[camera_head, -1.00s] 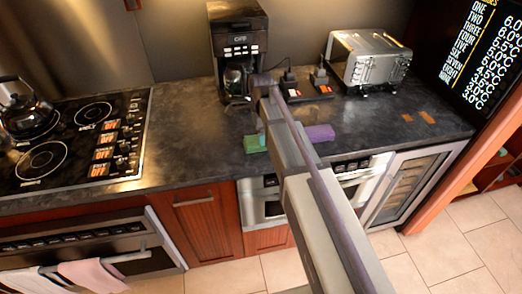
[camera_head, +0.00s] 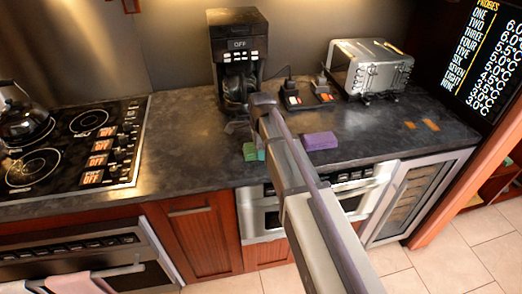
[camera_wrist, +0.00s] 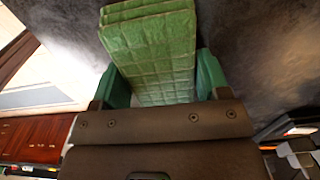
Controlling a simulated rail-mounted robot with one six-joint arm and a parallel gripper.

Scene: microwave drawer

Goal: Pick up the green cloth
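The green cloth (camera_head: 250,152) is a folded, layered block at the front edge of the dark counter, left of my arm. In the wrist view the cloth (camera_wrist: 150,50) runs up between the two green fingers of my gripper (camera_wrist: 163,82). The fingers lie against its left and right sides with almost no gap, so my gripper appears shut on it. In the head view my gripper (camera_head: 259,140) is mostly hidden behind my arm. I cannot tell whether the cloth is clear of the counter.
A purple folded block (camera_head: 320,141) lies just right of my arm. A coffee maker (camera_head: 238,60) stands behind, and a toaster (camera_head: 372,68) is at the back right. The stove with a kettle (camera_head: 25,118) is at the left. The counter (camera_head: 190,140) between stove and cloth is clear.

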